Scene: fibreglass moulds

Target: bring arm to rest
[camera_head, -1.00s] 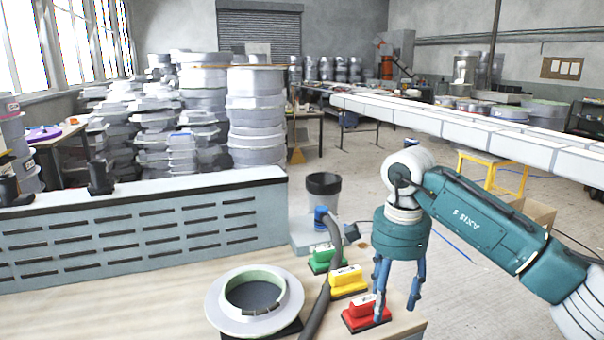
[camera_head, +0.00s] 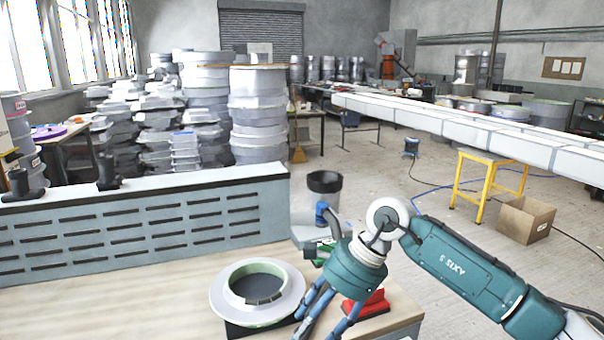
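My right gripper (camera_head: 322,318) hangs over the front of the wooden bench, tilted down and to the left. Its blue fingers are spread apart with nothing seen between them, and their tips reach close to the bottom edge of the picture. A red sanding block (camera_head: 371,303) sits on the bench just right of the fingers. A green block (camera_head: 322,256) is mostly hidden behind the gripper. The yellow block is hidden. My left gripper is not in view.
A round white mould (camera_head: 226,296) sits on a dark base left of the gripper. A slotted grey panel (camera_head: 150,222) edges the bench at the back. A black-topped canister (camera_head: 324,186) stands behind. A cardboard box (camera_head: 525,220) and yellow trestle (camera_head: 485,172) stand on the right.

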